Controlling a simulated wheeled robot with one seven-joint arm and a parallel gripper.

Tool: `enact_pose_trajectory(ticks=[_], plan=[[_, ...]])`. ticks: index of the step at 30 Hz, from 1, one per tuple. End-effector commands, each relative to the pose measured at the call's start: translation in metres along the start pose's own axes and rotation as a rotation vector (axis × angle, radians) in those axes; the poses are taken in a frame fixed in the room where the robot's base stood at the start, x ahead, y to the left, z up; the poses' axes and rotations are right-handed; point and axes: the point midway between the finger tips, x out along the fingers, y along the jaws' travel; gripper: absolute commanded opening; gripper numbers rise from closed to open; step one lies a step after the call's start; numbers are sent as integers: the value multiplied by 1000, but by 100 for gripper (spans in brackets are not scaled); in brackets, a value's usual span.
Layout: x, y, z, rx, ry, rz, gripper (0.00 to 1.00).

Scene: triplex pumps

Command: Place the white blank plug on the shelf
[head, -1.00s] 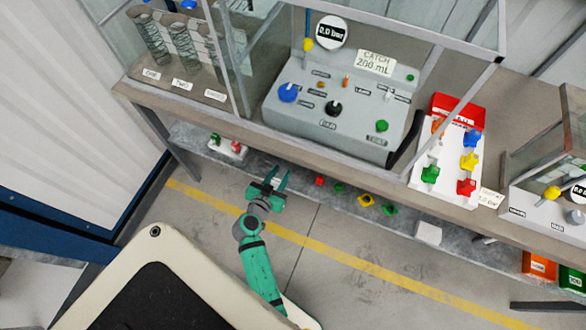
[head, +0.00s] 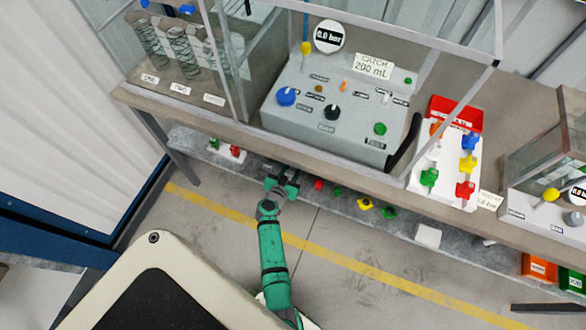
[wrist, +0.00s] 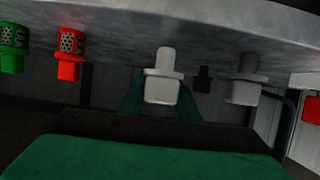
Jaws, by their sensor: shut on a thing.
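The white blank plug (wrist: 161,88) is between my gripper's two green fingers (wrist: 162,102) in the wrist view, which looks upside down, with the shelf surface along the top. My gripper is shut on it. The plug's narrow end overlaps the grey shelf (wrist: 120,28); I cannot tell whether it touches. In the head view my gripper (head: 283,180) reaches in over the lower shelf (head: 345,205), under the bench's front edge. The plug is not discernible there.
In the wrist view, green (wrist: 12,48) and red (wrist: 70,54) mesh-like parts stand left of the plug. A grey plug (wrist: 243,80) and a small black part (wrist: 203,78) are to its right. The bench top (head: 240,130) overhangs the shelf.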

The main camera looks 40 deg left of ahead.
Motion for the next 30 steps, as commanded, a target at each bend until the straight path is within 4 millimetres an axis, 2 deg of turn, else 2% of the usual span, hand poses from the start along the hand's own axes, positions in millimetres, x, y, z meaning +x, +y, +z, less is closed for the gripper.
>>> enact_pose_trajectory(ticks=[3,15,16,18,30], plan=[[2,-1,7,0,0,-2,7],[4,-1,10,0,1,-2,7],[4,-1,10,1,1,-2,34],[4,-1,9,1,1,-2,48],[1,-1,7,2,0,-2,48]])
